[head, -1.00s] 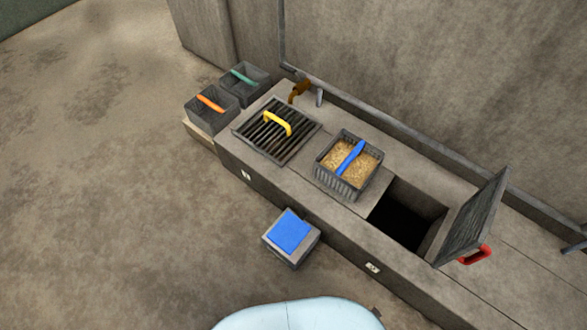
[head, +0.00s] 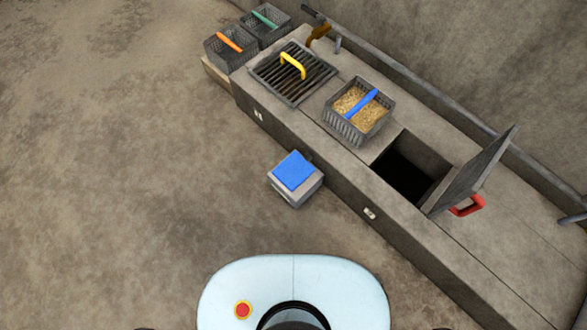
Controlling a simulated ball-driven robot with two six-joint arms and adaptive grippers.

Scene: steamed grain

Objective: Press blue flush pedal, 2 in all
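The blue flush pedal (head: 294,171) is a flat blue plate on top of a grey box (head: 292,195). It stands on the floor close to the front face of the long counter, in the middle of the head view. Nothing touches the pedal. Neither of my grippers shows in the head view, so their state is hidden.
The counter (head: 330,175) holds a grate with a yellow handle (head: 292,65), a grain basket with a blue handle (head: 364,103), and an open pit (head: 404,174) with a raised red-handled lid (head: 468,175). Two dark baskets (head: 230,50) stand at its far left end. Floor on the left is clear.

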